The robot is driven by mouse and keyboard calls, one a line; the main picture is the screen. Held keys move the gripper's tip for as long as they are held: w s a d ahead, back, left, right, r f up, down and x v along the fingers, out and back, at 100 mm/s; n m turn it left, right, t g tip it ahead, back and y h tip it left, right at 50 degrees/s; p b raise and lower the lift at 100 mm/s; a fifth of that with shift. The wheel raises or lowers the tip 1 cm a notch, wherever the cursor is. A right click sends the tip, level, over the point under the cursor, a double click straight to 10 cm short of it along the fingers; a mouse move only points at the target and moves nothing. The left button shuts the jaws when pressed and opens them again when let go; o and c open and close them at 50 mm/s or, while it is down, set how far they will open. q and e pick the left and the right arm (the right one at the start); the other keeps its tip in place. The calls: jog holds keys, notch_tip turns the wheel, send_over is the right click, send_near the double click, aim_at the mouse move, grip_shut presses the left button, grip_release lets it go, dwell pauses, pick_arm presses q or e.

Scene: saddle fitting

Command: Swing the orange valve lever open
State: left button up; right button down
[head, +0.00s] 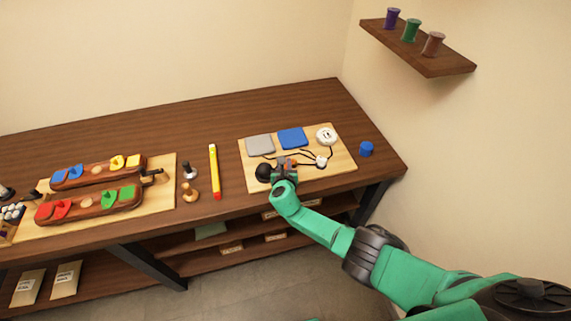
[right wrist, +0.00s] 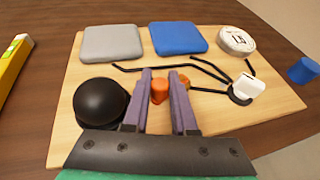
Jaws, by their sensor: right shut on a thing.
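The orange valve lever (right wrist: 160,91) shows in the right wrist view between the two purple fingers of my right gripper (right wrist: 160,73). My right gripper is shut on it; the fingers hide part of it. A small orange-brown piece (right wrist: 184,80) shows just right of the right finger. In the head view my right gripper (head: 284,164) is at the front of the light wooden board (head: 343,170), and the lever is mostly covered there. My left gripper is not in view.
A black dome (right wrist: 99,102) stands close to the left of my fingers. Black hoses (right wrist: 205,67) and a white clip (right wrist: 245,89) lie to the right. Grey (right wrist: 111,43) and blue (right wrist: 178,38) pads and a white gauge (right wrist: 236,40) are behind. A blue cylinder (head: 366,149) stands right of the board.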

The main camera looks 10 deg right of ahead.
dwell(0.4)
jog(key=c, duration=0.7)
grip_release()
jog(key=shift+w, duration=0.1)
jog(key=shift+s+a+r+p, duration=0.15)
jog(key=shift+s+r+p, duration=0.1)
jog(key=shift+s+p, duration=0.15)
jog(key=shift+p+v, duration=0.65)
jog(key=shift+v, duration=0.55)
jog(key=v, duration=1.1)
jog(key=shift+s+a, duration=0.1)
